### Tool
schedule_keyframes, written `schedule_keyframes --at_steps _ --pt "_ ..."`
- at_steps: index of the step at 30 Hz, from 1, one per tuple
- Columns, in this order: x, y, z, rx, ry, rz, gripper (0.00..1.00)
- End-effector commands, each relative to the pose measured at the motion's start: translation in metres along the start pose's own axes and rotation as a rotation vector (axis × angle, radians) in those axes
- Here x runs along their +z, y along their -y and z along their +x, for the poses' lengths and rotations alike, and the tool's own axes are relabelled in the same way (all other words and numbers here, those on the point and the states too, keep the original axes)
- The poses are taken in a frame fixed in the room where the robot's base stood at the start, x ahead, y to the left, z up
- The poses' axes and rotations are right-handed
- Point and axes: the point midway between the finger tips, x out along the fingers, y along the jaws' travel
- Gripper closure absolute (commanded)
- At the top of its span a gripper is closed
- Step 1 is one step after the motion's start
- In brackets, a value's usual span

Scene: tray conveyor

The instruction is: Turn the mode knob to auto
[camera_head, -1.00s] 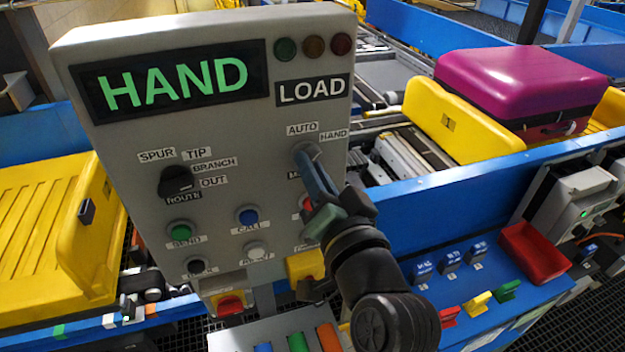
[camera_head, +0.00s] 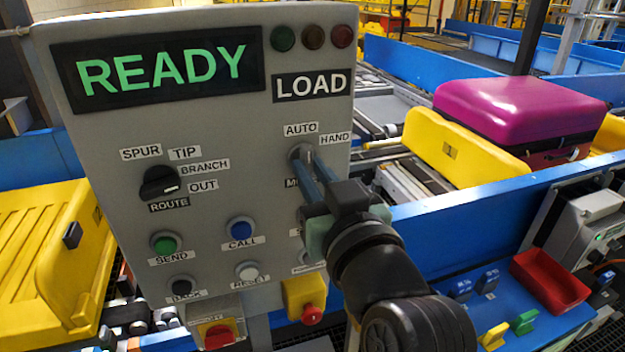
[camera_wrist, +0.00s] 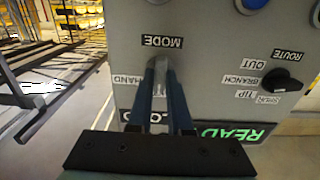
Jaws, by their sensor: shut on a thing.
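The mode knob (camera_head: 300,154) is on the right half of the grey control panel (camera_head: 235,125), below the AUTO and HAND labels. In the head view my gripper (camera_head: 312,172) has its blue fingers closed on the knob, and they hide much of it. In the wrist view the picture is upside down; the fingers of my gripper (camera_wrist: 160,72) sit on both sides of the knob (camera_wrist: 160,66), beside the MODE label. The panel display (camera_head: 160,72) reads READY in green. The LOAD sign is beside it. The knob's exact pointing direction is hard to tell.
The black route knob (camera_head: 160,182) is left of the gripper. The green send button (camera_head: 164,242), blue call button (camera_head: 241,228) and white reset button (camera_head: 249,270) are below. A red-knobbed yellow box (camera_head: 304,298) hangs under the panel. A magenta suitcase (camera_head: 520,90) lies on the conveyor.

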Motion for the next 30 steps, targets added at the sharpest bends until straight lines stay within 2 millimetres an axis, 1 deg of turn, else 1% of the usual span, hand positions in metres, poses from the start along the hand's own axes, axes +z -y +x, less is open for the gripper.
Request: schedule_keyframes --at_steps 6,17,18,22,30 --pt "0.0003 -0.0001 0.0001 0.000 0.001 -0.029 1.00" --pt "0.0000 0.0000 0.0000 0.000 0.001 -0.032 1.00" --pt "-0.0001 0.0000 0.0000 0.000 0.001 -0.032 0.75" --pt "-0.0001 0.0000 0.0000 0.000 0.001 -0.031 0.53" --pt "0.0000 0.0000 -0.0003 0.000 0.000 -0.029 0.53"
